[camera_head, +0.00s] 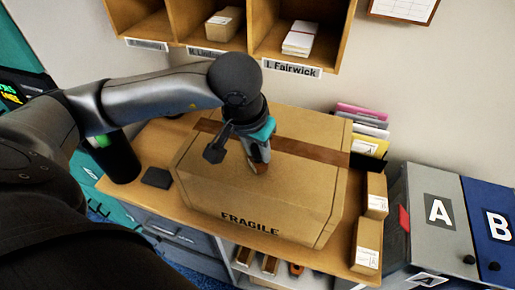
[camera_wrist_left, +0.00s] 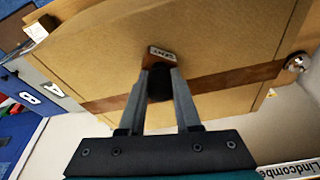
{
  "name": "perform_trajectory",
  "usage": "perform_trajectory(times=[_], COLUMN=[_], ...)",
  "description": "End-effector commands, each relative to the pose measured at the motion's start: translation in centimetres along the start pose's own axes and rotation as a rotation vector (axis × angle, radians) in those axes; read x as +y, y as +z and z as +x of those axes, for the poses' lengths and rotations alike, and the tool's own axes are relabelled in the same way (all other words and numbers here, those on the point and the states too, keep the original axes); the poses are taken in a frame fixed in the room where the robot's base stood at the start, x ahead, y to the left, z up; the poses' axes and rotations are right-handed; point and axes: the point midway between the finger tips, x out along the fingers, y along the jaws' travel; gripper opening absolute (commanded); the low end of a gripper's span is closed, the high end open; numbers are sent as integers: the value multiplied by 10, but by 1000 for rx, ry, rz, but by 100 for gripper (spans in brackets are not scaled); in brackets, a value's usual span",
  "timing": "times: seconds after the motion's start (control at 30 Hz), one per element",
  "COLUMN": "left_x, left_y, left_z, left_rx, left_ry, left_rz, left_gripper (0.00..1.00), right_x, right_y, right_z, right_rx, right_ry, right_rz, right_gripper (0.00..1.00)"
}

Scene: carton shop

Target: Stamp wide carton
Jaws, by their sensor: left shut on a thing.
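The wide carton (camera_head: 215,170) lies closed on the wooden desk, with a brown tape band across its top and FRAGILE printed on its front side. It also fills much of the left wrist view (camera_wrist_left: 220,45). My left gripper (camera_head: 261,159) is over the carton's top, pointing down. In the left wrist view my left gripper (camera_wrist_left: 160,76) is shut on the dark handle of a stamp (camera_wrist_left: 158,54) with a brown base and a small white label. The stamp's base (camera_head: 259,168) is at the carton's top; I cannot tell whether it touches. My right gripper is not in view.
A flat black pad (camera_head: 157,178) and a dark cylinder (camera_head: 118,158) stand left of the carton. Small boxes (camera_head: 367,245) and upright folders (camera_head: 362,130) are at its right. Bins A (camera_head: 438,211) and B (camera_head: 499,226) stand farther right. Wooden pigeonholes (camera_head: 255,55) hang behind.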

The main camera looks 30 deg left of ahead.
Motion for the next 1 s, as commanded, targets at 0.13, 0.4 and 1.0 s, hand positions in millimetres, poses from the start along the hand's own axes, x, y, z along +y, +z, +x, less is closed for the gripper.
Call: perform_trajectory(times=[0.13, 0.4, 1.0], left_x=[0, 0, 0], left_y=[4, 0, -16], left_z=[3, -10, -58], left_rx=[-14, -11, -2], left_ry=[-2, -1, -1], left_rz=[1, 1, 1], left_gripper=[0, 0, 0], right_x=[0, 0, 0], right_y=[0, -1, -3], right_z=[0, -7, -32], right_rx=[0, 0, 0], right_ry=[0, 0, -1], right_rz=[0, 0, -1], right_gripper=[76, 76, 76])
